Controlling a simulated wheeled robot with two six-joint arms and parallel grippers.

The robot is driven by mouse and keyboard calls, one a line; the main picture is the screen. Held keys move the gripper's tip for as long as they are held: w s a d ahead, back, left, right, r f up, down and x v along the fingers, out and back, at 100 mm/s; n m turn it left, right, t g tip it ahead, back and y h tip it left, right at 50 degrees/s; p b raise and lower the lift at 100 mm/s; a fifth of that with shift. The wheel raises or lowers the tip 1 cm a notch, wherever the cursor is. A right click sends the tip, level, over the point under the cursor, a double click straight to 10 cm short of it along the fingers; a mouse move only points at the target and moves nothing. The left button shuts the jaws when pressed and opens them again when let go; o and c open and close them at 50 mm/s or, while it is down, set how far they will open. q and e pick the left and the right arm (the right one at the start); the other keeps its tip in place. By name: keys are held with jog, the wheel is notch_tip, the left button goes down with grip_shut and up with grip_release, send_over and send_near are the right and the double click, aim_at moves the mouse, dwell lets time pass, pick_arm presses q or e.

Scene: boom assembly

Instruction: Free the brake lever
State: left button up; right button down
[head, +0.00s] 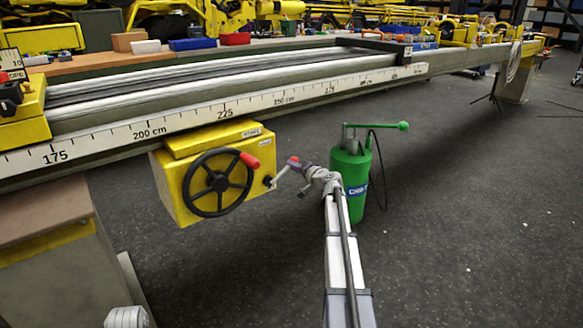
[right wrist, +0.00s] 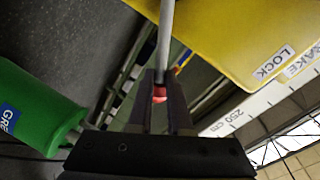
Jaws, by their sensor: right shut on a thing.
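A yellow brake box (head: 168,185) hangs under the scaled rail, with a black handwheel (head: 218,182) on its front. The wheel has a red handle. The brake lever (head: 282,173) is a short grey rod at the box's right side, slanting up and right to a red knob. My right gripper (head: 299,163) is at the knob end of the lever. In the right wrist view my right gripper (right wrist: 158,98) is shut on the lever, with the red knob (right wrist: 159,94) between its fingers. The grey rod (right wrist: 166,40) runs up from it beside the yellow box (right wrist: 225,30), labelled LOCK and BRAKE.
A green grease pump (head: 351,180) stands on the floor just right of my right gripper, with a handle and black hose. The long rail (head: 330,92) runs above the box. Open dark floor (head: 470,220) lies to the right.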

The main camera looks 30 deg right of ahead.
jog(key=shift+d+f+m, duration=0.15)
jog(key=shift+d+m, duration=0.15)
jog(key=shift+d, duration=0.2)
jog(key=c, duration=0.8)
grip_release()
jog(key=shift+a, duration=0.15)
jog(key=s, duration=0.2)
jog(key=s+r, duration=0.1)
jog(key=s, duration=0.2)
jog(key=s+p, duration=0.1)
jog(key=s, duration=0.1)
jog(key=shift+s+r, duration=0.15)
jog(key=shift+s, duration=0.2)
